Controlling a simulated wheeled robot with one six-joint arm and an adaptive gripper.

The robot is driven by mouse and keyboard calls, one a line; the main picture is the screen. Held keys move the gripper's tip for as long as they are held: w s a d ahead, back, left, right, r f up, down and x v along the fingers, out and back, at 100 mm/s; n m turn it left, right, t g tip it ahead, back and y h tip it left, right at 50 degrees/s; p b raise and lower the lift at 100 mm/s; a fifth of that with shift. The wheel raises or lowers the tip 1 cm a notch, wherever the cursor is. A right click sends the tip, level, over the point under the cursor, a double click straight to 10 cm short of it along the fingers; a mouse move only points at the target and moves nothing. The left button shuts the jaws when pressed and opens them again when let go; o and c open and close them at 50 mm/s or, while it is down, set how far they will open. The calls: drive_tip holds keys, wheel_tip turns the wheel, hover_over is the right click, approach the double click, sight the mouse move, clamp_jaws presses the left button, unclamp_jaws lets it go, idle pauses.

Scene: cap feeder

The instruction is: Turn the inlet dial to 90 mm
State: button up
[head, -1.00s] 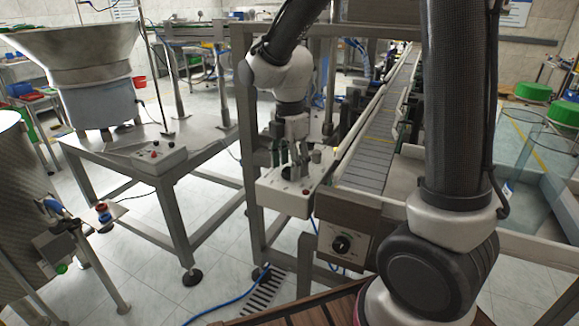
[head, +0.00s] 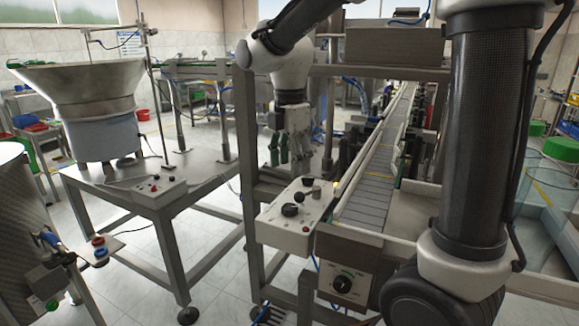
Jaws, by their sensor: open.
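A pale control box (head: 275,232) in the middle carries a black round knob (head: 290,210) and a lever-like control (head: 313,193). Another black dial (head: 343,284) with a marked face is on the front plate of the conveyor. Which of these is the inlet dial, and what any of them reads, is too small to tell. My gripper (head: 288,160) points down above and behind the control box, with dark green fingers. It is open, holds nothing and appears clear of the controls.
A conveyor (head: 370,185) runs away behind the box inside a grey metal frame (head: 249,150). A bowl feeder (head: 85,90) stands on a table at the left, with a smaller switch box (head: 155,190) on it. A steel vessel (head: 25,230) is at the lower left.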

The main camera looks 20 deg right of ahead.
sight(290, 206)
wheel_tip(290, 206, down, 4)
drive_tip(key=n, duration=0.3)
drive_tip(key=shift+s+d+r, duration=0.1)
drive_tip(key=shift+s+r, duration=0.05)
drive_tip(key=shift+r, duration=0.1)
drive_tip(key=n, duration=0.2)
drive_tip(key=shift+w+f+n, duration=0.2)
drive_tip(key=shift+f+n, duration=0.1)
drive_tip(key=shift+f, duration=0.05)
wheel_tip(290, 206, down, 8)
drive_tip(key=shift+r, duration=0.2)
